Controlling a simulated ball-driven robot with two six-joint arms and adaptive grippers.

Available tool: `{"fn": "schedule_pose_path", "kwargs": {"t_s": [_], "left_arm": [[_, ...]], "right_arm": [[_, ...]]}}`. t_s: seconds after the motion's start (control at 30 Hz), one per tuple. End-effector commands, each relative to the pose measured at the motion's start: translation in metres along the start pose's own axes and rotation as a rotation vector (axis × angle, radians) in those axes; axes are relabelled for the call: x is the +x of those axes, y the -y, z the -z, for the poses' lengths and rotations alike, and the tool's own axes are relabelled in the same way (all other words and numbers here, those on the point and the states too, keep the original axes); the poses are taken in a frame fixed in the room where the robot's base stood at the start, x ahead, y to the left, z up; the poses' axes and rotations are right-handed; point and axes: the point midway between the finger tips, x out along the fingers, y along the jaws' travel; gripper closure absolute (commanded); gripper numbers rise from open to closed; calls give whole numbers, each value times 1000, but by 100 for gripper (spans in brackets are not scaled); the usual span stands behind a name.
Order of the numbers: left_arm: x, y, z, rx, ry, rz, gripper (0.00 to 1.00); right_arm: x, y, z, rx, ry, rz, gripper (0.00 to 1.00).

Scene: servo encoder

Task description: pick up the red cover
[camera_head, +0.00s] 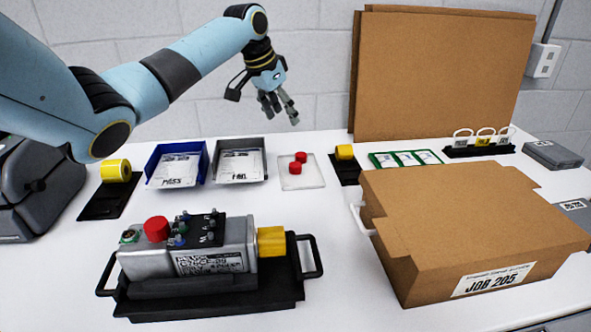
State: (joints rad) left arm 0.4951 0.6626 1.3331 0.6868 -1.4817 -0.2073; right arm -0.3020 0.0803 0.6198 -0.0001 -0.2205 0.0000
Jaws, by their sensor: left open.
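A red round cover (156,229) sits on the left end of the grey servo unit (210,247), which rests in a black handled carrier at the front left. Two more small red caps lie on a clear plate farther back, one behind (300,157) and one in front (294,168). I cannot tell which red piece the task means. My left gripper (280,108) is open and empty, raised above the back of the table, above and behind the clear plate and apart from all red pieces. My right gripper is not in view.
A blue PASS tray (151,167) and grey FAIL tray (216,172) stand at the back. Yellow parts sit on black holders (110,202). A large cardboard box (385,235) takes up the right front. The table between the servo unit and the clear plate is free.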

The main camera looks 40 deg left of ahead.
Motion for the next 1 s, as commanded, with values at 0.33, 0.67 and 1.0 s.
{"fn": "schedule_pose_path", "kwargs": {"t_s": [0.33, 0.67, 1.0], "left_arm": [[48, 0, -21, 0, 4, 0, 41], [89, -2, -24, -2, 6, -4, 41], [126, 0, -25, -2, 6, -2, 41]], "right_arm": [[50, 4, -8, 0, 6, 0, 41], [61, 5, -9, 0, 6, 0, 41], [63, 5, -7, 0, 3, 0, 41]]}}
